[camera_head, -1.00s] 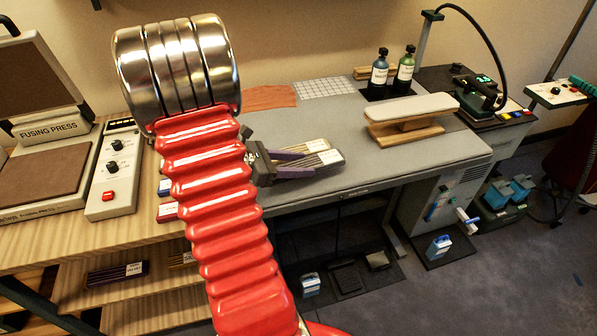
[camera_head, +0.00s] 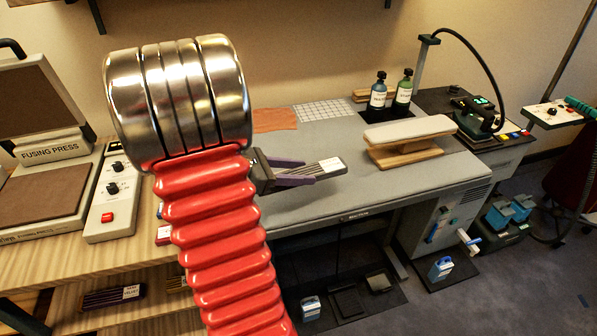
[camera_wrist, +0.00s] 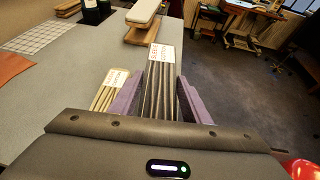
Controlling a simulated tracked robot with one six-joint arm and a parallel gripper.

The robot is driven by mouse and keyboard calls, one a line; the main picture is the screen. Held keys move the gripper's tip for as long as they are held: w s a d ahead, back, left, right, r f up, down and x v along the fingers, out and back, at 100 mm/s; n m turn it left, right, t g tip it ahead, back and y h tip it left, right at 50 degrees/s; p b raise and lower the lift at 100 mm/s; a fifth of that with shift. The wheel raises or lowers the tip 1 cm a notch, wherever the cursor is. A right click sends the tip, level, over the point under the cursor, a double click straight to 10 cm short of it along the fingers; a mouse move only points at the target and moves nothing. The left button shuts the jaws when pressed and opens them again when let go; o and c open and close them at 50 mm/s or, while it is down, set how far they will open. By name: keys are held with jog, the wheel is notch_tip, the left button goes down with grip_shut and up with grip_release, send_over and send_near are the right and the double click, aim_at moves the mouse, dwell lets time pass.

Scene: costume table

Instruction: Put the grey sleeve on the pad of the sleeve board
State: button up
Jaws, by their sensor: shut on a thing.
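My gripper (camera_head: 306,172) has its purple fingers shut on the grey sleeve (camera_head: 327,167), a folded strip with a white label. The sleeve also shows in the wrist view (camera_wrist: 157,98), between the fingers and pointing away from me. It appears to be held above the table; the exact gap is unclear. The sleeve board (camera_head: 405,155) stands further right and back, with a pale, bare pad (camera_head: 412,130) on a wooden base. In the wrist view its pad (camera_wrist: 145,11) is at the top, beyond the sleeve's far end.
A tan labelled strip (camera_wrist: 106,92) lies left of the held sleeve. The grey table (camera_head: 350,205) is clear between gripper and board. Two bottles (camera_head: 378,92) stand behind the board, and an iron (camera_head: 483,115) to its right. A fusing press (camera_head: 50,170) is at left.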

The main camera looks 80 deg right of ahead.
jog(key=w+a+n+t+h, duration=0.3)
jog(key=w+n+t+h, duration=0.35)
jog(key=w, duration=1.35)
jog(key=w+a+n+t+y, duration=0.2)
jog(key=w+a+n+t, duration=0.7)
jog(key=w, duration=0.6)
jog(key=w+a+f+n+t+y, duration=0.1)
jog(key=w+a+n+t+y, duration=0.1)
jog(key=a, duration=1)
jog(key=w+a+f+n+t+y, duration=0.1)
jog(key=w+a+n+t+y, duration=0.2)
jog(key=a, duration=0.9)
jog(key=w+a+f+n+t+y, duration=0.1)
jog(key=w+a+n+t+y, duration=0.2)
jog(key=a, duration=0.9)
jog(key=w+n, duration=0.2)
jog(key=w, duration=0.2)
jog(key=shift+w+f, duration=0.15)
jog(key=shift+t+y, duration=0.25)
